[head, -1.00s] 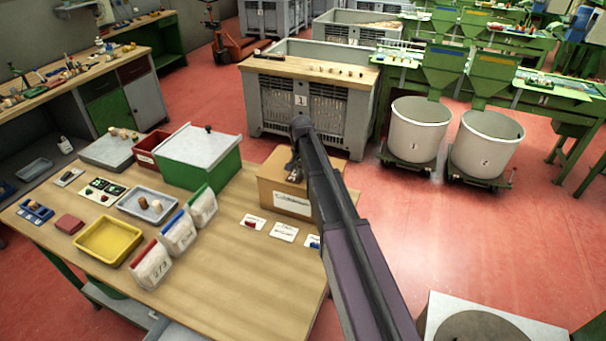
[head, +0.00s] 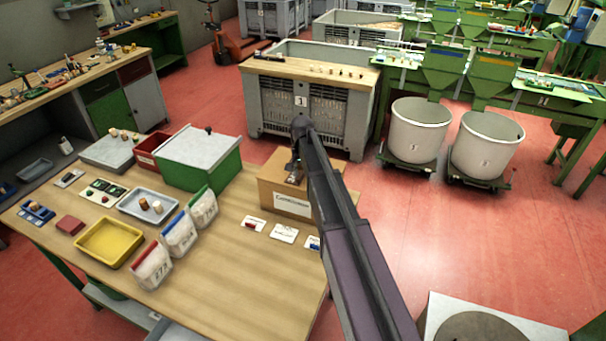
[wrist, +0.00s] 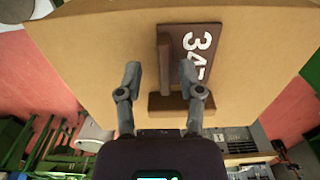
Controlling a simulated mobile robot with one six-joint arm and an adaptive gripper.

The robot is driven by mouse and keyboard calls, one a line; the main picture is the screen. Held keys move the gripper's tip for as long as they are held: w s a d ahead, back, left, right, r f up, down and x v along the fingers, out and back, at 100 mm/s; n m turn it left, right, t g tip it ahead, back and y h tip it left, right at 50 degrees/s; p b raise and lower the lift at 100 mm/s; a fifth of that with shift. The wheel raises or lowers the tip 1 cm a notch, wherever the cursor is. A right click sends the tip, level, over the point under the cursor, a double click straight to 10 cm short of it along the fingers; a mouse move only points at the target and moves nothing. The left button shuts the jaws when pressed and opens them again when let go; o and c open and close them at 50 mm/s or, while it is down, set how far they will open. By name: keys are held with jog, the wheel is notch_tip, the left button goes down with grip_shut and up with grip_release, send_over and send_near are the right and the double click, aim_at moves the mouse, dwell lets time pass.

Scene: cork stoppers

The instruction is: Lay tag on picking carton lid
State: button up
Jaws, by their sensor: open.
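The picking carton (head: 268,196) is a brown cardboard box with a white label, at the table's far right edge in the head view. Its plain lid (wrist: 95,40) fills much of the wrist view. A dark brown tag (wrist: 203,42) with white digits beginning "34" lies on the lid, with a raised upright rib along it. My gripper (wrist: 160,72) is open, its fingers on either side of the rib with gaps. In the head view my gripper (head: 295,173) is at the carton's top, mostly hidden by my arm. The tag cannot be made out there.
Small cards (head: 284,233) lie in front of the carton. A green box with a grey lid (head: 200,150) stands to its left. Several bags (head: 180,237), a yellow tray (head: 108,242) and a grey-blue tray (head: 146,206) are farther left. The front of the table is clear.

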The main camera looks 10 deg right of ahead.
aim_at(302, 175)
notch_tip(302, 175, up, 11)
jog(key=p, duration=1.1)
jog(key=shift+r, duration=0.2)
dwell(0.5)
jog(key=s+n, duration=0.6)
jog(key=s, duration=2.1)
jog(key=shift+s+a+n, duration=0.3)
jog(key=shift+a+n, duration=0.05)
jog(key=shift+n, duration=0.05)
jog(key=shift+f, duration=0.1)
notch_tip(302, 175, down, 15)
jog(key=b, duration=1.5)
